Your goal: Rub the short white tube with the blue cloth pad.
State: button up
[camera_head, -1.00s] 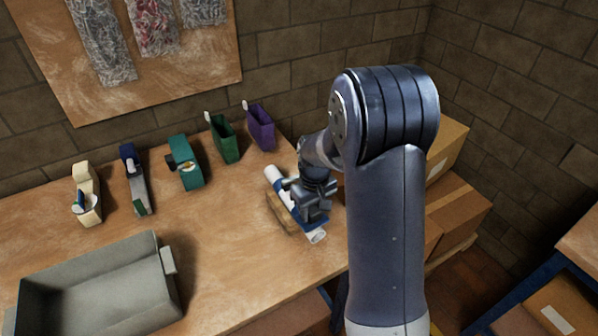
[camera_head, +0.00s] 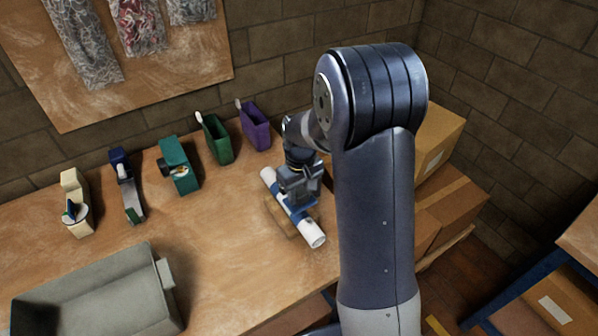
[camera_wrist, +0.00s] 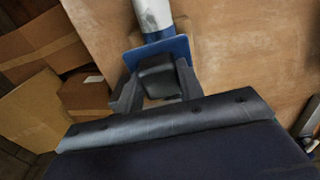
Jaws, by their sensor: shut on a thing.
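The short white tube (camera_head: 313,236) lies slantwise on a wooden block (camera_head: 279,217) near the right part of the workbench. Its middle is hidden by my gripper and the pad. My gripper (camera_head: 300,192) is over the tube's middle, shut on the blue cloth pad (camera_head: 304,205). In the wrist view my gripper (camera_wrist: 158,92) holds the pad (camera_wrist: 160,50) by a dark block on its back. The pad lies against the white tube (camera_wrist: 153,14) there, or just above it; I cannot tell which.
A grey open bin (camera_head: 160,275) stands at the front left of the workbench (camera_head: 225,255). Several small holders stand along the back, including a green one (camera_head: 217,140) and a purple one (camera_head: 256,127). Cardboard boxes (camera_head: 450,205) are stacked at the right.

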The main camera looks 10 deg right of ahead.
jog(key=shift+w+r+p, duration=0.2)
jog(key=shift+r+p, duration=0.3)
jog(key=shift+r, duration=0.4)
jog(key=shift+r+p, duration=1.15)
jog(key=shift+r, duration=0.6)
